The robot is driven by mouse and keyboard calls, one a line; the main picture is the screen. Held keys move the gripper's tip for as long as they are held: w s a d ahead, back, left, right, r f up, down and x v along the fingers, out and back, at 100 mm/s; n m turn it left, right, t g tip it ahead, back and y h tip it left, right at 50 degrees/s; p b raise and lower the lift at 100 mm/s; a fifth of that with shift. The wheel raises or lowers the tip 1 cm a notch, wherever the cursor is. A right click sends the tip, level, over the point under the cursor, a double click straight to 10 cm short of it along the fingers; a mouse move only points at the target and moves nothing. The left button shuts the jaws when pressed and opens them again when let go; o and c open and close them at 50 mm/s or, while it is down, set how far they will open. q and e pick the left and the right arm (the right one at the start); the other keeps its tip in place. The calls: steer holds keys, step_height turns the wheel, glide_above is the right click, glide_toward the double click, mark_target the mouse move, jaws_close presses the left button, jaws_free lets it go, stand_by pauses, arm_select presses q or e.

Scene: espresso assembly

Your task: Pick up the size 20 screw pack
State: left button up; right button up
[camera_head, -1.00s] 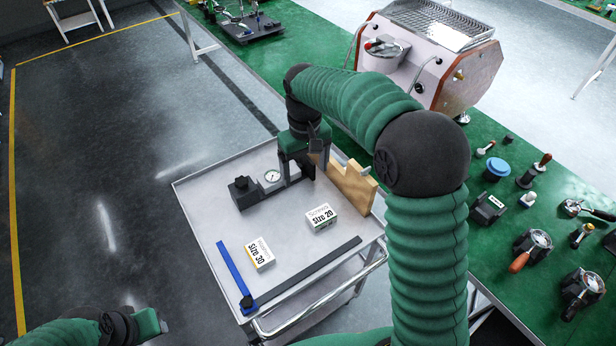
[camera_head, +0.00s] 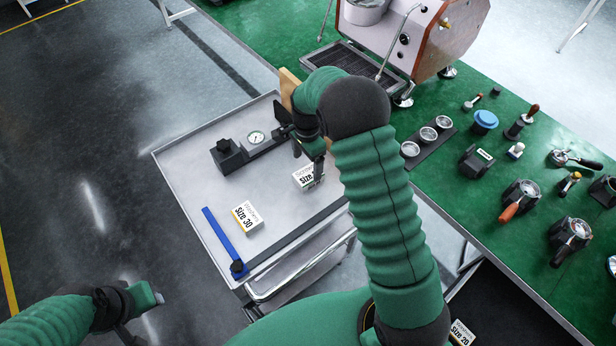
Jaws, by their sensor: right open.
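The size 20 screw pack (camera_head: 302,179), a small white box, lies on the grey cart top (camera_head: 190,165). My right gripper (camera_head: 308,168) is open and reaches down right at the pack. One dark finger covers the pack's right part, and I cannot tell whether the jaws are around it or touching it. My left gripper (camera_head: 150,297) is at the lower left, away from the cart; its jaws are too unclear to judge.
A size 30 pack (camera_head: 246,216), a blue bar (camera_head: 222,238) and a black gauge device (camera_head: 235,153) are on the cart. Another size 20 box (camera_head: 461,333) shows at the bottom edge. The green bench (camera_head: 455,205) stands to the right.

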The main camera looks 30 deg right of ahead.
mark_target(308, 174)
steer(key=f, duration=0.6)
steer(key=shift+s+d, duration=0.1)
steer(key=shift+s, duration=0.15)
steer(key=shift+w+f, duration=0.1)
steer(key=shift+f, duration=0.05)
jaws_close()
